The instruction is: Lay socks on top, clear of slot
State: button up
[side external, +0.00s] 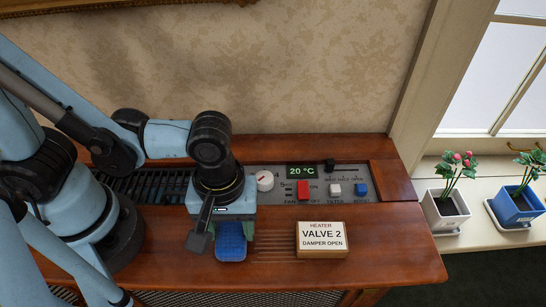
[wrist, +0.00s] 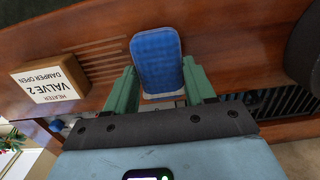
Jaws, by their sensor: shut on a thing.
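The socks are a blue, ribbed, rounded bundle (side external: 231,245), also seen in the wrist view (wrist: 156,58). My gripper (side external: 228,224) points down over the wooden heater top (side external: 180,250). In the wrist view its two green fingers (wrist: 160,82) are shut on the socks, one at each side. The socks are over bare wood at the front; I cannot tell whether they touch it. The dark slotted grille (side external: 140,188) lies behind and to the left of them, partly hidden by my arm. It also shows at right in the wrist view (wrist: 275,102).
A block sign reading "VALVE 2" (side external: 322,239) stands to the right of the socks, with fine grooves in the wood between. A control panel (side external: 318,184) with a dial, slider and coloured switches lies behind. Potted plants (side external: 446,211) stand on the sill at far right.

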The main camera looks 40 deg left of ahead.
aim_at(231, 229)
jog(key=shift+f, duration=0.2)
jog(key=o, duration=1)
jog(key=shift+r, duration=5.95)
jog(key=shift+w+a+m+t, duration=1.4)
jog(key=shift+w+a, duration=0.55)
jog(key=shift+a, duration=0.95)
jog(key=shift+w+a+m+t, duration=1.05)
jog(key=shift+w+a+m, duration=0.75)
jog(key=shift+a, duration=1.15)
jog(key=shift+w+a+m+t, duration=1.3)
jog(key=shift+w+a, duration=0.85)
jog(key=shift+a, duration=0.75)
